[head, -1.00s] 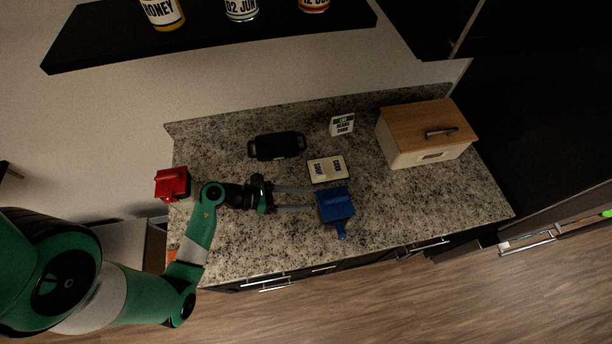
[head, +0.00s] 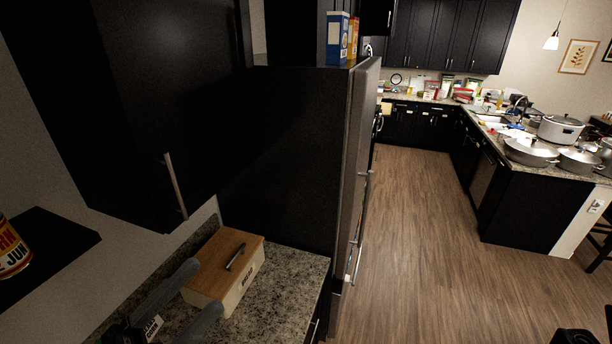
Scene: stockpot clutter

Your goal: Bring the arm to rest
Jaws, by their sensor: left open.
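My left gripper (head: 207,285) is at the bottom left of the head view. Its two grey fingers are spread apart with nothing between them. From this angle they overlap the near side of the bread box (head: 226,264), which is cream with a wooden lid and a dark handle. I cannot tell the gap between fingers and box. Most of my left arm is outside the frame. My right gripper does not show.
The granite counter (head: 286,283) ends beside a tall black fridge (head: 290,150). A white card (head: 153,327) shows between the fingers. A dark shelf (head: 45,250) with a jar (head: 12,250) is at left. Wooden floor (head: 420,240) is open. Pots (head: 530,152) stand on the far counter.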

